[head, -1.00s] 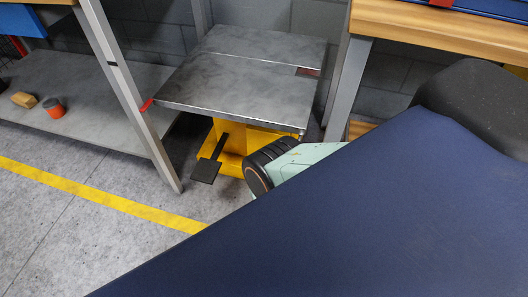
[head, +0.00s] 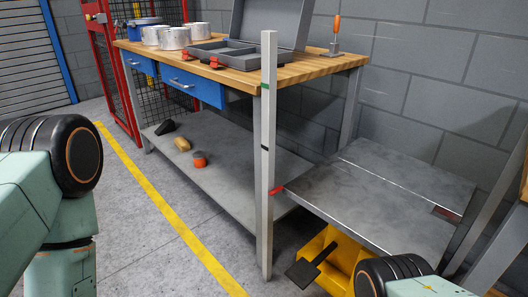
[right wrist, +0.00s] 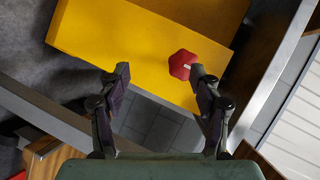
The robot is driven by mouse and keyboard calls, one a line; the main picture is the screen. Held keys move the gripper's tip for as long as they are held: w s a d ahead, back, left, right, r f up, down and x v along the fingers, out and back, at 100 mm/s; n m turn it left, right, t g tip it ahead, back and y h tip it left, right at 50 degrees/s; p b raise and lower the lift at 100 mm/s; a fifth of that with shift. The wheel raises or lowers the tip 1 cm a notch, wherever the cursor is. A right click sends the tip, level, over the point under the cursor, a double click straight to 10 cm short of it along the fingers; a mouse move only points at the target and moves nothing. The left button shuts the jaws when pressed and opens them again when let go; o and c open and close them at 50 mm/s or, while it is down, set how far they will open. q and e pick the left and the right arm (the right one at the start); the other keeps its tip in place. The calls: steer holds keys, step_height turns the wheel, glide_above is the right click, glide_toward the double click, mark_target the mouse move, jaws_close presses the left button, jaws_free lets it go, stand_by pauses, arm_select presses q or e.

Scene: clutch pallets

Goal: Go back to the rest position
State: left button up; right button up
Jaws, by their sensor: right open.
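My right gripper (right wrist: 160,75) shows in the right wrist view with its two dark fingers spread apart and nothing between them. A yellow block-like body (right wrist: 120,35) with a red knob (right wrist: 182,64) lies beyond the fingers; the knob appears near the right fingertip, and I cannot tell whether they touch. In the head view my left arm comes in at the left edge and part of my right arm shows at the bottom right.
A wooden-topped workbench (head: 235,83) carries metal cylinders (head: 173,38), an open grey case (head: 222,54) and an orange-handled tool (head: 336,30). Small items lie on its lower shelf (head: 225,178). A steel-topped table (head: 385,190) with a yellow base (head: 335,262) stands at right. Floor beside the yellow line is clear.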

steer(key=s+a+r+n+g+y, duration=0.2)
steer(key=s+r+n+g, duration=0.3)
steer(key=s, duration=0.3)
steer(key=s+a+r+n+g+y, duration=0.15)
steer(key=s+n+g, duration=0.25)
steer(key=s+n, duration=0.4)
steer(key=s+a+r+n+g+y, duration=0.25)
steer(key=s+r+n+g, duration=0.2)
steer(key=s, duration=0.45)
step_height(320, 180, up, 12)
steer(key=d+p, duration=0.1)
steer(key=p, duration=1.2)
steer(key=shift+n, duration=0.45)
